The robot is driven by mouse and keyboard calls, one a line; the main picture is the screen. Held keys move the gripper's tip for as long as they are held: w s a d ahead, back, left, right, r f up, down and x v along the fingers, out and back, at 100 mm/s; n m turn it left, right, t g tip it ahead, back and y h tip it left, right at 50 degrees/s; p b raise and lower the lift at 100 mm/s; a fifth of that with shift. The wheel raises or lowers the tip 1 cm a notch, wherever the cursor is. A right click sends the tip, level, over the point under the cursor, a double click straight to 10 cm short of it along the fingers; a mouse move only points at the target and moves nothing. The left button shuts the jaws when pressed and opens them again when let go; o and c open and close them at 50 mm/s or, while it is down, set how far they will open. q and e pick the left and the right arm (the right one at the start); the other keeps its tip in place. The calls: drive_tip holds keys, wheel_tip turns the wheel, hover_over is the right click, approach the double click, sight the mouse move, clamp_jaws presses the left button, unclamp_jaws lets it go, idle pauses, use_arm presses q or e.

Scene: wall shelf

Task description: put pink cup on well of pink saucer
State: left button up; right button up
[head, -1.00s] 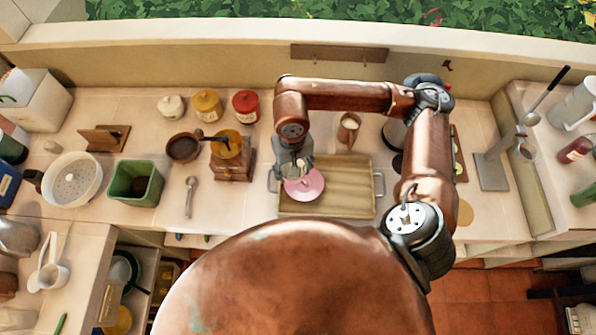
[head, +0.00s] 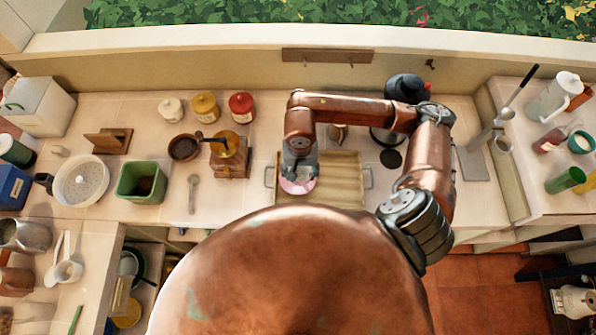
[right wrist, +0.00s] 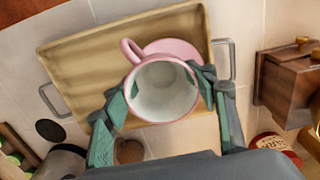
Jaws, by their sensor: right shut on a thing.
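The pink cup (right wrist: 137,52) is in my right gripper (right wrist: 163,92), with one finger on each side. In the right wrist view I look into its pale inside, and its handle points up and left. The pink saucer (right wrist: 178,47) lies on the wooden tray, partly hidden behind the cup in that view. In the head view the saucer (head: 298,188) shows at the tray's left part, just below my right gripper (head: 300,171). My gripper hides most of the cup there. I cannot tell whether cup and saucer touch. My left gripper is not in view.
The wooden tray (head: 345,182) has bare room right of the saucer. A coffee grinder (head: 232,160) stands close to its left. A metal mug (head: 337,133) stands behind the tray, partly hidden by my arm. Lidded jars (head: 241,106) stand farther back left.

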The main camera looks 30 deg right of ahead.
sight(298, 172)
drive_tip(key=w+f, duration=0.1)
drive_tip(key=f, duration=0.1)
drive_tip(key=w+d+f, duration=0.1)
drive_tip(key=shift+w+f+p, duration=0.3)
drive_tip(key=shift+f+p, duration=0.05)
drive_tip(key=shift+f, duration=0.05)
drive_tip(key=f, duration=0.1)
drive_tip(key=f+p, duration=0.1)
drive_tip(key=shift+w+f+p, duration=0.25)
drive_tip(key=shift+f+p, duration=0.05)
drive_tip(key=shift+f, duration=0.1)
drive_tip(key=shift+d+f, duration=0.1)
drive_tip(key=shift+f, duration=0.3)
drive_tip(key=shift+f+b, duration=0.25)
drive_tip(key=shift+b, duration=0.05)
drive_tip(key=o, duration=1.3)
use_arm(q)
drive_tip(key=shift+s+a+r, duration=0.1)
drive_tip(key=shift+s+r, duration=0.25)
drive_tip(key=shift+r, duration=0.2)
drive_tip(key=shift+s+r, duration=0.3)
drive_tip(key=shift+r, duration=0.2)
use_arm(e)
drive_tip(key=shift+r, duration=0.1)
